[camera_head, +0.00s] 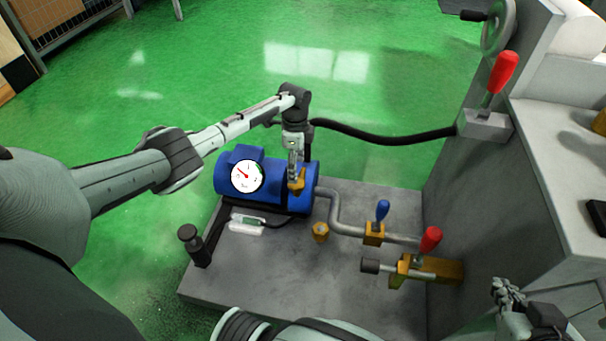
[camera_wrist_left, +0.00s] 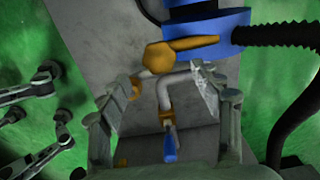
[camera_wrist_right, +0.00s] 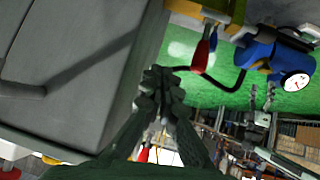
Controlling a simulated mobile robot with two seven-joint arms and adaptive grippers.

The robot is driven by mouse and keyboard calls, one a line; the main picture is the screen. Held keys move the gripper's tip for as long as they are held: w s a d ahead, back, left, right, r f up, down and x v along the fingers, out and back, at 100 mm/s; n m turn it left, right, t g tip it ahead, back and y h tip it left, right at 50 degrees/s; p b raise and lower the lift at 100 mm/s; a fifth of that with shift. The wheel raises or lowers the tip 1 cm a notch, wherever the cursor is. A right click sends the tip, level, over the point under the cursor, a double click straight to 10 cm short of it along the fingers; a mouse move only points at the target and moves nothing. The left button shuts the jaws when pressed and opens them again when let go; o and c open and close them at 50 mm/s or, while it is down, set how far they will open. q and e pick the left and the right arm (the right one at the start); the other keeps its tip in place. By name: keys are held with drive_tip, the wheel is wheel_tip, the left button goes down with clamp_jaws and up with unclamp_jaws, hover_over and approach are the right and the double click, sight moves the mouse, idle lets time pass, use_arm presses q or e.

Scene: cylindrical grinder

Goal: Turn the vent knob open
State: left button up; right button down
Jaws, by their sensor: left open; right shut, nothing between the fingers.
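The brass vent knob (camera_head: 297,184) sits at the right end of the blue tank (camera_head: 270,192), which bears a round white gauge (camera_head: 247,176). In the left wrist view the knob (camera_wrist_left: 160,57) has a rounded head and an arm pointing right. My left gripper (camera_head: 295,170) comes down over the knob from above.
A pipe runs from the tank to a blue-handled valve (camera_head: 382,211) and a red-handled valve (camera_head: 431,239). A small brass fitting (camera_head: 320,232) stands on the grey base (camera_head: 290,270). A black hose (camera_head: 390,138) reaches the grey machine with a red lever (camera_head: 503,72).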

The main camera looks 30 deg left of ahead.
sight(296, 186)
use_arm(q)
drive_tip(key=shift+f, duration=0.35)
wheel_tip(296, 186, down, 4)
drive_tip(key=shift+s+r+b, duration=0.1)
drive_tip(key=shift+s+b, duration=0.05)
drive_tip(key=shift+b, duration=0.6)
wheel_tip(296, 186, down, 3)
drive_tip(key=shift+r+b, duration=0.2)
drive_tip(key=shift+b, duration=0.3)
drive_tip(key=shift+f, duration=0.25)
use_arm(e)
drive_tip(key=w+a+r+t+y, duration=0.3)
drive_tip(key=a+r+t, duration=0.3)
drive_tip(key=r, duration=0.6)
drive_tip(key=shift+w+a+n+t+y, duration=0.35)
drive_tip(key=shift+a+y, duration=0.35)
drive_tip(key=shift+a, duration=0.45)
use_arm(q)
drive_tip(key=shift+c, duration=0.2)
use_arm(e)
drive_tip(key=shift+f, duration=0.1)
use_arm(q)
drive_tip(key=c, duration=1.1)
